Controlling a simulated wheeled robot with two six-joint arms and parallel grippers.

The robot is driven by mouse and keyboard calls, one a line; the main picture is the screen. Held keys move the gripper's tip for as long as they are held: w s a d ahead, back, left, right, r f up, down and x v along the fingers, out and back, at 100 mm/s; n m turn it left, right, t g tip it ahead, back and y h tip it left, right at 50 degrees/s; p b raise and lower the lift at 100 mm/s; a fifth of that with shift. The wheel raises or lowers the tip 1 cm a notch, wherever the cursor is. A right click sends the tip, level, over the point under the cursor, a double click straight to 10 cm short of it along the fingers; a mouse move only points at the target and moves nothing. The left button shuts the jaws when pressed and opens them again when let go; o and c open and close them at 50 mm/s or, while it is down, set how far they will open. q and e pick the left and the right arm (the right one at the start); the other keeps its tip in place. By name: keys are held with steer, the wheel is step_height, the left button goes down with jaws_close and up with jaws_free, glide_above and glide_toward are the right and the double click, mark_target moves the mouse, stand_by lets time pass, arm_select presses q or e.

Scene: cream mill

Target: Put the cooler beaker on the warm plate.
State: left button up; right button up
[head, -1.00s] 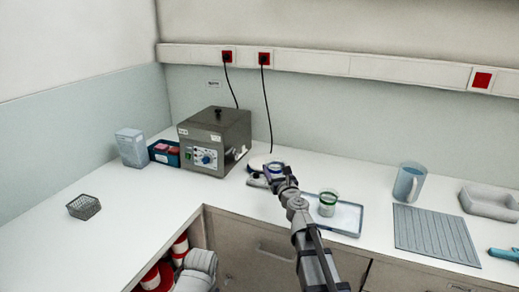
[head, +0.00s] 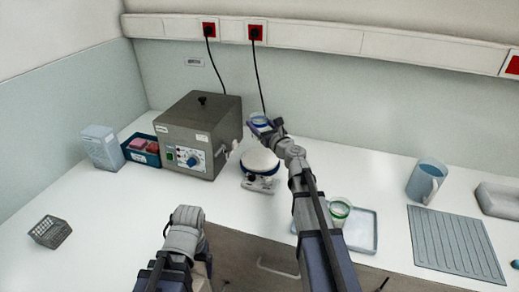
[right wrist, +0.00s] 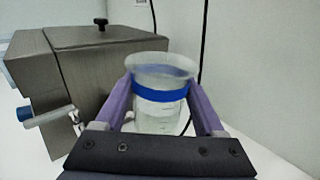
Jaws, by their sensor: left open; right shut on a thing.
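My right gripper (head: 266,128) is shut on a clear beaker with a blue band (right wrist: 160,95). In the right wrist view the beaker is upright between the two fingers. In the head view this beaker (head: 259,120) is held above and behind the warm plate (head: 261,161), a small device with a round white top that looks bare. A second beaker with a green band (head: 340,208) stands on a tray (head: 363,232) at right, partly behind my right arm. I cannot see which beaker is cooler. My left gripper (head: 187,213) is open and empty over the front of the bench.
A grey metal bath (head: 200,135) with a knob stands left of the warm plate, close to the held beaker. A blue box (head: 141,151), a pale container (head: 102,147) and a wire basket (head: 50,232) are further left. A jug (head: 426,181) and ribbed mat (head: 455,245) are right.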

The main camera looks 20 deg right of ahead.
arm_select(q)
steer(key=shift+o, duration=0.3)
steer(key=shift+r, duration=0.5)
arm_select(e)
steer(key=shift+w+r+y, duration=0.1)
steer(key=shift+r+y, duration=0.2)
steer(key=shift+r, duration=0.2)
arm_select(q)
step_height(320, 180, down, 6)
steer(key=b, duration=0.6)
steer(key=shift+f, duration=0.25)
arm_select(e)
step_height(320, 180, down, 6)
steer(key=shift+f, duration=0.25)
arm_select(q)
step_height(320, 180, down, 4)
steer(key=b, duration=0.4)
steer(key=shift+r, duration=0.15)
arm_select(e)
step_height(320, 180, down, 4)
steer(key=shift+r, duration=0.15)
steer(key=o, duration=1.5)
